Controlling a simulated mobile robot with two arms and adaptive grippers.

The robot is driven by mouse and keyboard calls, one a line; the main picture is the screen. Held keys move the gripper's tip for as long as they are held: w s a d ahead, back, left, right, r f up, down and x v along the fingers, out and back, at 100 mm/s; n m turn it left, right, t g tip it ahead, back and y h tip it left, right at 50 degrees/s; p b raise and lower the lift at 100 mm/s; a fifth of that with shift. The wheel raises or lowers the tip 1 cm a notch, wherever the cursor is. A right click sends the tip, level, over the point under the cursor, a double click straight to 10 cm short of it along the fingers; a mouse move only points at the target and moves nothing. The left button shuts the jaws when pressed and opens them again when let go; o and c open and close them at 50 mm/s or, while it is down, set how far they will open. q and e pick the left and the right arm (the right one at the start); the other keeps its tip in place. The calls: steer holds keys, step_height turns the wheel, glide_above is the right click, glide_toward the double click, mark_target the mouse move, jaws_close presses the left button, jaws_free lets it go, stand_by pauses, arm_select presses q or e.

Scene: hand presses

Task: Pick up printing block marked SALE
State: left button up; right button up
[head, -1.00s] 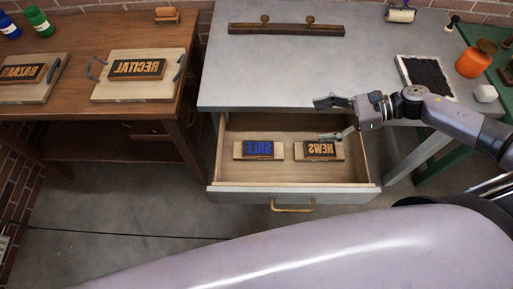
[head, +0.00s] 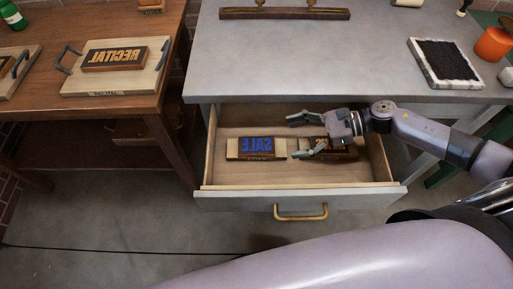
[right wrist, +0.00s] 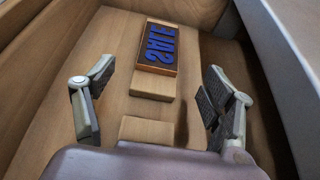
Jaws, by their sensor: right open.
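The SALE printing block (head: 257,146) has raised blue mirrored letters on a pale wooden base and lies flat in the open drawer, left of middle. It also shows at the top of the right wrist view (right wrist: 157,48). My right gripper (head: 293,137) is over the drawer, just right of the SALE block, fingers spread and pointing left towards it. In the right wrist view its open, empty fingers (right wrist: 158,72) flank the space in front of the block. My left gripper is not in view.
The NEWS block (head: 342,151) lies to the right in the drawer, partly hidden by my gripper. The drawer front (head: 240,203) and side walls surround the blocks. The grey tabletop (head: 300,60) overhangs the drawer's back.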

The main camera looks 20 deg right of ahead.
mark_target(256, 144)
steer(key=x, duration=0.6)
steer(key=shift+a+p, duration=0.15)
steer(key=shift+p, duration=0.2)
steer(key=p+x, duration=0.1)
steer(key=x, duration=0.3)
steer(key=shift+w+a, duration=0.1)
steer(key=shift+a, duration=0.05)
steer(key=shift+w+a+f, duration=0.15)
steer(key=shift+a+f, duration=0.05)
steer(key=shift+a, duration=0.2)
steer(key=shift+c, duration=0.4)
steer(key=c, duration=1.2)
steer(key=shift+c, duration=0.5)
steer(key=shift+r, duration=0.1)
